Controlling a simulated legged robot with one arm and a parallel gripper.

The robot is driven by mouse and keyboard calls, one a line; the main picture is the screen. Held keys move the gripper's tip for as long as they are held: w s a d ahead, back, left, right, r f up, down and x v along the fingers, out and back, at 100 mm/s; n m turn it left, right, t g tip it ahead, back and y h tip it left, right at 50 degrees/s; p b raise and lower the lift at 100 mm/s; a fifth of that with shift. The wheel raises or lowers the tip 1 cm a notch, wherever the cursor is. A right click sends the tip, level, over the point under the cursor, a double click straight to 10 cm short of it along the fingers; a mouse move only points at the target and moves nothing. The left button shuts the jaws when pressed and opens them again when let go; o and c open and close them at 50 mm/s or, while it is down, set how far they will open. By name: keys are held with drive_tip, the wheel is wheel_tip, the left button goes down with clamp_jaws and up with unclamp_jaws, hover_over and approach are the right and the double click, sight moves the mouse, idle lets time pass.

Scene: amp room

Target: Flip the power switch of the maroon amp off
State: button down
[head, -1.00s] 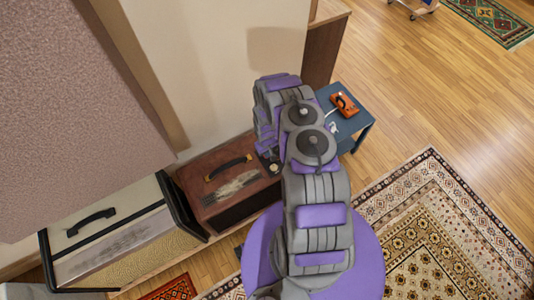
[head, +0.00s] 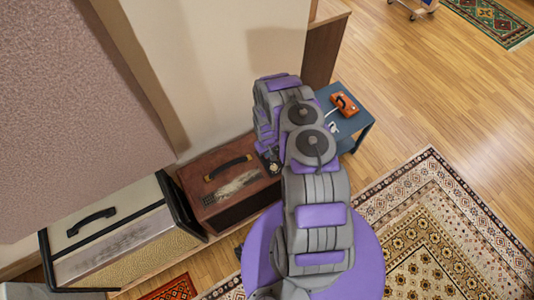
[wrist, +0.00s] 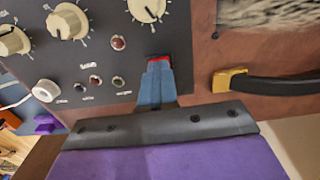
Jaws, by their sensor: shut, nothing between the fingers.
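The maroon amp (head: 225,192) stands against the wall, left of my arm in the head view. In the wrist view its dark control panel (wrist: 90,75) fills the upper left, with several cream knobs and small jacks. A red switch (wrist: 158,57), dark at its top edge, is on the panel right of a red jewel light (wrist: 118,42). My gripper (wrist: 158,68) is shut and empty, its blue-grey fingertips right at the switch and partly covering it. I cannot tell whether they touch it, or the switch's position. In the head view my arm hides the fingertips.
A cream amp (head: 130,240) stands left of the maroon one. A blue side table (head: 352,125) with an orange device (head: 345,104) is beyond my arm. The maroon amp's black handle (wrist: 275,86) lies right of my fingers. A white plug (wrist: 44,91) sits in the panel.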

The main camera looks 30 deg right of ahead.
sight(268, 162)
drive_tip(key=s+f, duration=0.1)
drive_tip(key=s+a, duration=0.1)
drive_tip(key=shift+s+f+g, duration=0.3)
drive_tip(key=shift+f, duration=0.1)
drive_tip(key=shift+w+r, duration=0.15)
drive_tip(key=shift+w, duration=0.7)
drive_tip(key=shift+w+r+p, duration=0.1)
drive_tip(key=shift+r+p, duration=0.3)
drive_tip(key=shift+p, duration=0.1)
wheel_tip(268, 162, up, 15)
drive_tip(key=w+d+p, duration=0.1)
drive_tip(key=p, duration=0.4)
drive_tip(key=shift+f, duration=0.2)
